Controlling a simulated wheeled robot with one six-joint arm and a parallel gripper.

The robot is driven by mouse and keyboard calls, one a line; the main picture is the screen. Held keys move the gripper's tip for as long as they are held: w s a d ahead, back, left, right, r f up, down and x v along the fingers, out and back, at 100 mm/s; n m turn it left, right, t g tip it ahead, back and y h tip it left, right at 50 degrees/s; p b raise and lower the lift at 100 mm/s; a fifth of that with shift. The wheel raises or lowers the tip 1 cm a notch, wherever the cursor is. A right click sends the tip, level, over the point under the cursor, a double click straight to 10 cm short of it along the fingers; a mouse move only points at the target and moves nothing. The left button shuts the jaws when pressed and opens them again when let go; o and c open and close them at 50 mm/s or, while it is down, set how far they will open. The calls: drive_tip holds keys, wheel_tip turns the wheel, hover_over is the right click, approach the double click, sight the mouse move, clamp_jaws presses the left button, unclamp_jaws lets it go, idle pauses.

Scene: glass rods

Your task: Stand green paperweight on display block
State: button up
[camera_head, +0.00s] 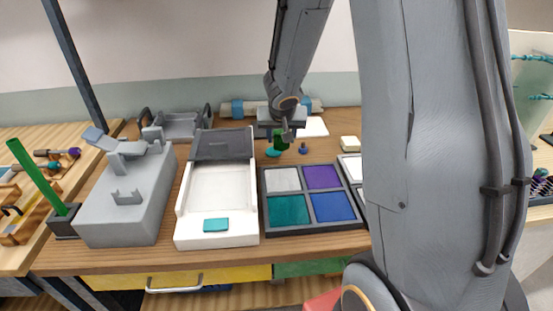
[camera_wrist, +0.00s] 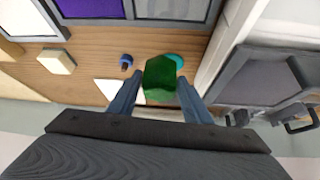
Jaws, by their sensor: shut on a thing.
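The green paperweight (camera_head: 281,138) is a dark green faceted piece held in my gripper (camera_head: 285,141) above the back of the wooden table. In the wrist view the paperweight (camera_wrist: 160,80) sits between the two fingers of my gripper (camera_wrist: 157,92), which is shut on it. Its underside and any gap to the table are hard to judge. A small cream block (camera_head: 350,143) lies on the table to the right of the gripper, and it also shows in the wrist view (camera_wrist: 57,61). It may be the display block; I cannot tell for sure.
A teal disc (camera_head: 273,152) and a small blue piece (camera_head: 303,149) lie close below my gripper. A tray of coloured panels (camera_head: 313,226) and a white open case (camera_head: 217,240) stand nearer. A white sheet (camera_head: 314,126) lies behind. Bare wood surrounds the cream block.

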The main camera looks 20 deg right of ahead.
sight(281, 150)
drive_tip(key=shift+f+b, duration=1.8)
drive_tip(key=shift+f, duration=1.35)
drive_tip(key=shift+f+b, duration=0.15)
drive_tip(key=shift+b, duration=0.15)
drive_tip(key=o, duration=1.3)
drive_tip(key=shift+c, duration=0.2)
